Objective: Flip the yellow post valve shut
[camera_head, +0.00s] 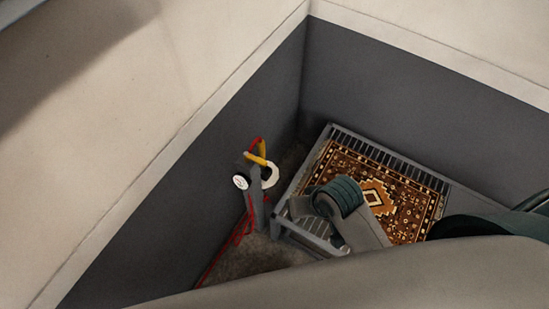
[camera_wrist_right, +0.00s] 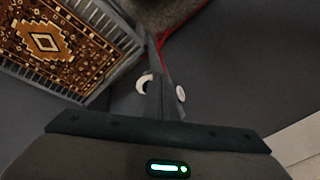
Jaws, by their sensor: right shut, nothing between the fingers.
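The yellow valve lever (camera_head: 262,160) sits at the top of a grey post (camera_head: 257,205) in the head view, lying roughly crosswise, with a red part just above it. A round white gauge (camera_head: 240,182) is on the post's left and a white curved piece (camera_head: 270,176) on its right. In the right wrist view my right gripper (camera_wrist_right: 162,84) is shut and empty, in line with the post. The gauge (camera_wrist_right: 180,93) and white curve (camera_wrist_right: 145,84) show on either side. The yellow lever is hidden there; contact cannot be told. My left gripper is out of view.
A slatted grey rack (camera_head: 283,212) with a patterned rug (camera_head: 405,195) stands right of the post. A red hose (camera_head: 235,238) runs down the post to the floor. Dark pit walls (camera_head: 190,190) close in behind and left. My arm hangs over the rack.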

